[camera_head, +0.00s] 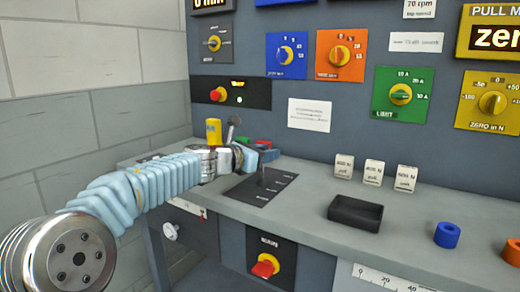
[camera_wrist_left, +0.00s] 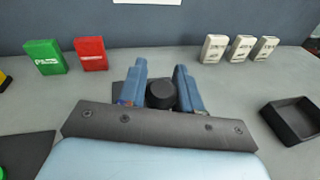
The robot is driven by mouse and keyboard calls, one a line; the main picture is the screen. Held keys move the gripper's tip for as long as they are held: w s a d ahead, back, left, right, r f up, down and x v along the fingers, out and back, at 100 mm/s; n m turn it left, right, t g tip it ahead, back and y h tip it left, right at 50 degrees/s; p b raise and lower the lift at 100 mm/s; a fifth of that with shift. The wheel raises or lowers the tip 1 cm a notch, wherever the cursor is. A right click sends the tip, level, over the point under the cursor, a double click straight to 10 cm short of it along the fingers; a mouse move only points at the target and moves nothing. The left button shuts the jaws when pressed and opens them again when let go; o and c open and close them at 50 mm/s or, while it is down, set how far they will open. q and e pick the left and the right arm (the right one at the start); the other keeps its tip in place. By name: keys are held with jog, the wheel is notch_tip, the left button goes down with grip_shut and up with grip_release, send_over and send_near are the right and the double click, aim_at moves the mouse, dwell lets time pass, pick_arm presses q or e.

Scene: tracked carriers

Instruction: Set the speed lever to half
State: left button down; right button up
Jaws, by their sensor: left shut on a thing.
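The speed lever's dark plate (camera_head: 258,191) lies on the bench top, with small pale marks along its right side that are too small to read. My left gripper (camera_head: 266,152) is over the plate's far part and hides most of the lever in the head view. In the left wrist view, the lever's round black knob (camera_wrist_left: 161,95) sits between the two blue fingers of my left gripper (camera_wrist_left: 160,88), which is shut on it. Which mark the lever stands at cannot be told. My right gripper is not in view.
Several white labelled blocks (camera_head: 373,173) stand right of the plate, behind a black tray (camera_head: 355,213). Green (camera_wrist_left: 46,57) and red (camera_wrist_left: 90,53) blocks stand beyond the gripper. A blue ring (camera_head: 447,235) lies further right. A panel with knobs (camera_head: 335,55) rises behind; a red-yellow switch (camera_head: 265,265) is below.

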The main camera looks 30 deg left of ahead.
pick_arm(q)
jog(key=shift+w+f, duration=0.2)
jog(key=shift+w, duration=0.35)
jog(key=shift+w+f, duration=0.2)
jog(key=shift+w, duration=0.4)
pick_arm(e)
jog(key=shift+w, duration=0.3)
pick_arm(q)
jog(key=shift+f, duration=0.3)
jog(key=c, duration=1.1)
grip_release()
jog(key=shift+o, duration=1.1)
jog(key=shift+w+a, duration=0.1)
jog(key=shift+w, duration=0.05)
jog(key=shift+r, duration=0.2)
jog(key=shift+s+r, duration=0.1)
jog(key=shift+s, duration=0.2)
jog(key=b+v, duration=0.1)
jog(key=v, duration=1.2)
jog(key=shift+s, duration=0.15)
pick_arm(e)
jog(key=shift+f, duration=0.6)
